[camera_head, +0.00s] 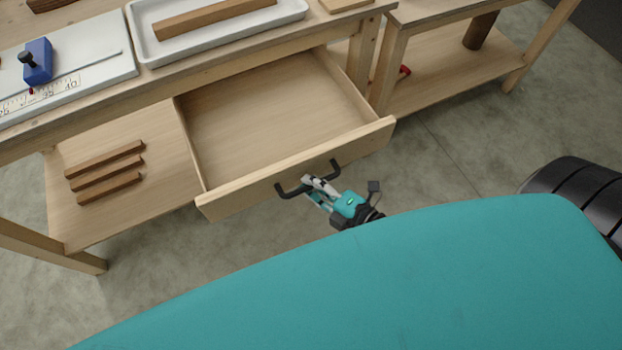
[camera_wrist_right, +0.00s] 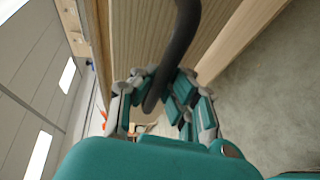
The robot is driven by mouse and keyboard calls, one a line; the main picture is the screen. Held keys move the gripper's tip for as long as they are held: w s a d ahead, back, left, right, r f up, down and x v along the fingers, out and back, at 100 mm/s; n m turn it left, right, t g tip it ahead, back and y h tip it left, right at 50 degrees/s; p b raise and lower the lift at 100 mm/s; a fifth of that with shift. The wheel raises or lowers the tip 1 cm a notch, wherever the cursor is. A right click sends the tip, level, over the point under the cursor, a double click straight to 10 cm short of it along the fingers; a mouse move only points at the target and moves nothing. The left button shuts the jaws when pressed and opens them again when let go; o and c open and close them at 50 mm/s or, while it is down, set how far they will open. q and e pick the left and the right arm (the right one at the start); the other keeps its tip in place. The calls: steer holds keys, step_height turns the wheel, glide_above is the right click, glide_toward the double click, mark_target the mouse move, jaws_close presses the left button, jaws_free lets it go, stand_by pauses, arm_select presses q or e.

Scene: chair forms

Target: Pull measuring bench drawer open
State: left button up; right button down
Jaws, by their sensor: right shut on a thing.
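The measuring bench drawer (camera_head: 270,110) is pulled well out from under the bench top, and its inside looks empty. Its light wood front (camera_head: 228,203) carries a dark bar handle (camera_head: 291,191). My right gripper (camera_head: 312,184) is shut on this handle at its middle. In the right wrist view the dark handle (camera_wrist_right: 184,40) runs down between the fingers of my right gripper (camera_wrist_right: 160,100). The drawer front (camera_wrist_right: 140,35) is close behind the fingers there. My left gripper is not in view.
On the bench top are a white tray (camera_head: 148,50) with a wooden bar (camera_head: 215,17) and a board with a blue stop block (camera_head: 37,62). Several wood strips (camera_head: 105,172) lie on the lower shelf. Another bench (camera_head: 450,85) stands at right. Bare floor (camera_head: 440,165) lies before it.

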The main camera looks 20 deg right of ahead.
steer(key=shift+w+r, duration=0.1)
steer(key=shift+r, duration=0.05)
steer(key=c, duration=1.3)
jaws_free()
steer(key=shift+c, duration=0.2)
steer(key=shift+s+d, duration=0.1)
steer(key=shift+s, duration=0.1)
steer(key=v, duration=1.1)
steer(key=shift+s, duration=0.3)
steer(key=shift+d, duration=0.15)
steer(key=s+d+f+m+g+h+p, duration=0.1)
steer(key=s+d+f+m+g+h, duration=0.15)
steer(key=f+m, duration=0.7)
steer(key=s+d+f+m+g+h+p, duration=0.1)
steer(key=f+m+g+h, duration=0.15)
steer(key=f, duration=1.35)
steer(key=s+f+m+g+h+p, duration=0.1)
steer(key=s+f+m+g, duration=0.6)
steer(key=s+f, duration=0.7)
steer(key=shift+s+m+g+h+p, duration=0.3)
steer(key=shift+s+m+g, duration=0.15)
steer(key=shift+g, duration=0.25)
